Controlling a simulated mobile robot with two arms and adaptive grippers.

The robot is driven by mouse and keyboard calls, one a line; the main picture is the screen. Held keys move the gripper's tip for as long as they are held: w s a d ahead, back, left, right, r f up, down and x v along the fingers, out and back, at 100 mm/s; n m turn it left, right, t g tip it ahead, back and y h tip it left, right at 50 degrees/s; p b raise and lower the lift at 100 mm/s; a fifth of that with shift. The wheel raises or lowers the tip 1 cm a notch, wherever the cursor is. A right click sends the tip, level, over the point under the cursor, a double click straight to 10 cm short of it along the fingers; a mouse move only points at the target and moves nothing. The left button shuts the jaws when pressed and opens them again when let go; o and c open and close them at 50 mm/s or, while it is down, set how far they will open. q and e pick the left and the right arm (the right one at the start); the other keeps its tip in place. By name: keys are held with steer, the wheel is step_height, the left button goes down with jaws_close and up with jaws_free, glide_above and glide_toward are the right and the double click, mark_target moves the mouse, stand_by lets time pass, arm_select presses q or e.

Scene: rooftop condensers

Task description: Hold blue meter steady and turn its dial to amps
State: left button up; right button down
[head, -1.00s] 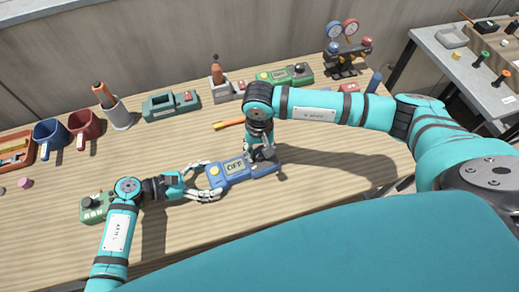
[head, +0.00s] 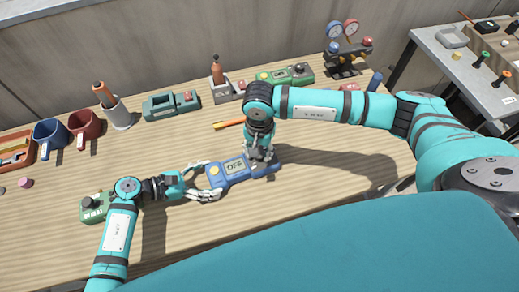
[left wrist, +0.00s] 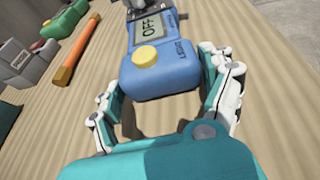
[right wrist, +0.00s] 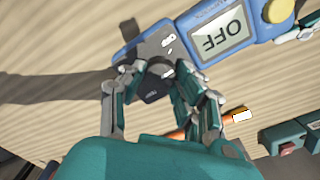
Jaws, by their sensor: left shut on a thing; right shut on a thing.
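The blue meter (head: 232,179) lies on the wooden bench, and its screen reads OFF. It has a yellow button (left wrist: 150,56) at one end. My left gripper (head: 212,182) has its fingers on both sides of that end, shut on the meter body, as the left wrist view also shows (left wrist: 165,82). My right gripper (head: 259,152) is over the other end, shut on the dark dial (right wrist: 154,86). The right fingers partly hide the dial, so its pointer cannot be read.
A green meter (head: 92,207) lies by my left arm, and another green meter (head: 285,76) is at the back. An orange marker (head: 229,124) lies behind the blue meter. Mugs, a cup and a teal device (head: 171,104) line the back. The front of the bench is clear.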

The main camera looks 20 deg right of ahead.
arm_select(q)
steer(key=shift+a, duration=0.1)
arm_select(e)
steer(key=m, duration=0.4)
steer(key=shift+d+m, duration=0.1)
steer(key=shift+m, duration=0.3)
steer(key=m, duration=0.9)
arm_select(q)
steer(key=shift+f, duration=0.1)
arm_select(e)
steer(key=shift+m, duration=2.2)
steer(key=shift+d, duration=0.1)
steer(key=c, duration=0.9)
jaws_free()
steer(key=shift+c, duration=0.2)
step_height(320, 180, up, 12)
